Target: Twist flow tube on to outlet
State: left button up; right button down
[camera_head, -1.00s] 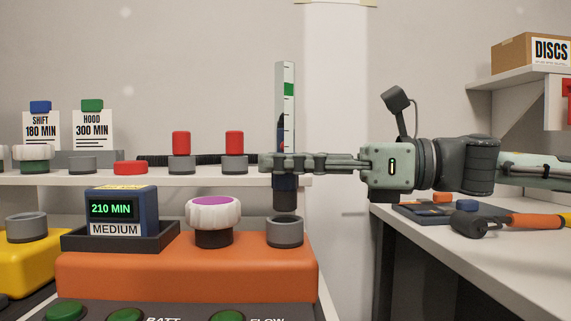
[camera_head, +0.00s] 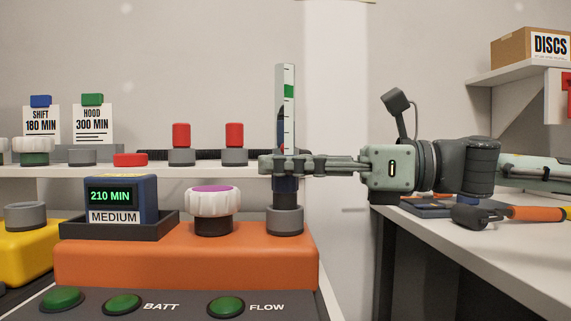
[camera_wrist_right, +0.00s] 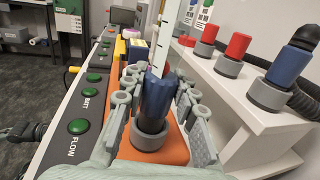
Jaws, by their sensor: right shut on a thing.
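The flow tube (camera_head: 287,110) is a clear upright tube with a scale, a green band and a dark blue lower part. My right gripper (camera_head: 284,165) is shut on it and comes in from the right. The grey outlet ring (camera_head: 285,220) sits on the right end of the orange unit. The tube's lower end stands at the outlet and seems to meet it. In the right wrist view, the blue base (camera_wrist_right: 157,97) stands between my fingers, over the grey outlet (camera_wrist_right: 150,134). I cannot tell how deep it sits.
On the orange unit (camera_head: 180,262) are a white knob with a purple top (camera_head: 213,204) and a blue "210 MIN" battery (camera_head: 118,203) in a dark tray. A white shelf with red-capped holders (camera_head: 181,140) is behind. A bench with a tool (camera_head: 510,217) is at right.

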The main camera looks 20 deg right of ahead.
jog(key=shift+f+b, duration=0.8)
jog(key=shift+f, duration=0.1)
jog(key=m+t+h, duration=0.1)
jog(key=t, duration=0.1)
jog(key=shift+s+a+r+m+t+h, duration=0.1)
jog(key=shift+s+a+m+t+h, duration=0.05)
jog(key=shift+m+t+h, duration=0.2)
jog(key=m+t+h, duration=0.1)
jog(key=h, duration=0.1)
jog(key=m+t+h, duration=0.1)
jog(key=m+t, duration=0.1)
jog(key=shift+f+h, duration=0.2)
jog(key=shift+h, duration=0.15)
jog(key=m+t+h, duration=0.2)
jog(key=m+h, duration=0.1)
jog(key=h, duration=0.1)
jog(key=shift+b, duration=0.35)
jog(key=shift+m+t+h+b, duration=0.35)
jog(key=shift+h+b, duration=0.05)
jog(key=shift+b, duration=0.05)
jog(key=shift+r+m+h, duration=0.1)
jog(key=shift+m+h, duration=0.3)
jog(key=shift+h, duration=0.1)
